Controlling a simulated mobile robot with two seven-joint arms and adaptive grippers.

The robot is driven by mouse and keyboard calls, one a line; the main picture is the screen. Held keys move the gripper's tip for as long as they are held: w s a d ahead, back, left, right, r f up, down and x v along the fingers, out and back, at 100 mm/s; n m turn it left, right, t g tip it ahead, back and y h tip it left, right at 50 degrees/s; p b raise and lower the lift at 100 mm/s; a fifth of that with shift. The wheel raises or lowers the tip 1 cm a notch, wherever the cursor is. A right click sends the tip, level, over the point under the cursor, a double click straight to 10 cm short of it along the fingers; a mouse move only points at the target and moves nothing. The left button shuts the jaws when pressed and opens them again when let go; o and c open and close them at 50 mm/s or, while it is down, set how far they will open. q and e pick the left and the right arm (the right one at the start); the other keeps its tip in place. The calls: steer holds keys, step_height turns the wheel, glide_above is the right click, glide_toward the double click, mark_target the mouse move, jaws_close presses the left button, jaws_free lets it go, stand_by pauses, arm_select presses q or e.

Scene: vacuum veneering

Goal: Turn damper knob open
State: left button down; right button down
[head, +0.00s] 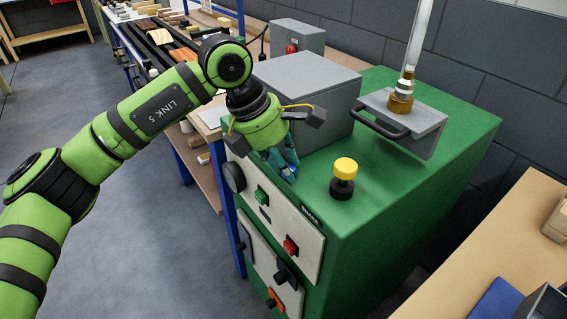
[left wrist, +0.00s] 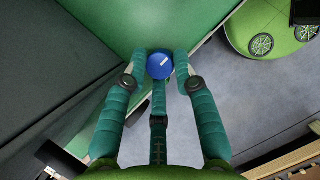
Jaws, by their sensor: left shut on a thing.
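A blue round knob (left wrist: 160,66) with a short white mark sits at the edge of the green cabinet top. My left gripper (left wrist: 160,74) is shut on it, with teal fingers on its left and right and a third finger below in the left wrist view. In the head view the gripper (head: 286,166) points down at the cabinet's front left edge, and only a little blue of the knob shows between the fingers. The green cabinet (head: 390,215) fills the middle right. My right gripper is in neither view.
A yellow-topped black knob (head: 344,170) stands on the cabinet close to the right of my gripper. A grey box (head: 305,85) is behind it. A bracket with a black handle (head: 382,122) is at the back right. The front panel (head: 275,215) has buttons and knobs.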

arm_select(q)
steer(key=shift+d+r, duration=0.1)
steer(key=shift+r, duration=0.05)
steer(key=c, duration=1)
jaws_free()
steer(key=v, duration=1.2)
steer(key=shift+s, duration=0.1)
